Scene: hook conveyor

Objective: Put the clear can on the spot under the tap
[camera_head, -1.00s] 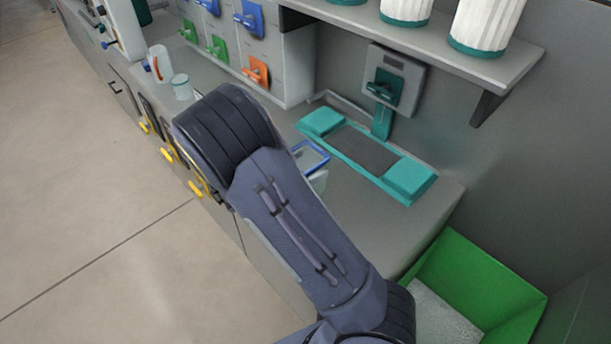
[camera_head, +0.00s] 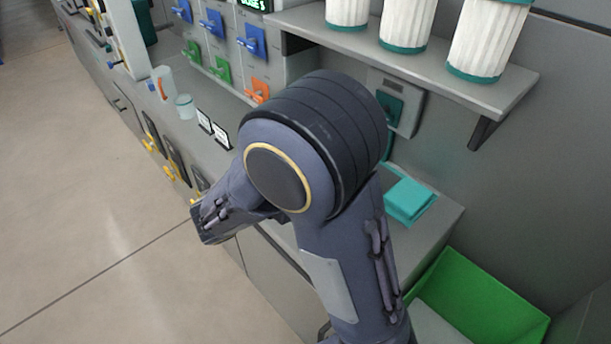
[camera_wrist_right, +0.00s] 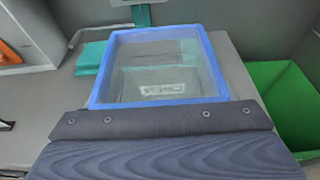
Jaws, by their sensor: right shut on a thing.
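The clear can (camera_wrist_right: 160,75), a see-through square box with a blue rim and a small pale label, fills the middle of the right wrist view. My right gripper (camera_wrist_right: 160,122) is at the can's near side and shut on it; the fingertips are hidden. In the head view my right arm covers the can and the gripper. Coloured lever handles in blue (camera_head: 252,42), green (camera_head: 222,68) and orange (camera_head: 257,90) line the wall unit. I cannot tell which is the tap, and no marked spot is clear. My left gripper is not in view.
A green bin (camera_head: 480,300) stands right of the counter. A shelf (camera_head: 440,75) holds white ribbed containers overhead.

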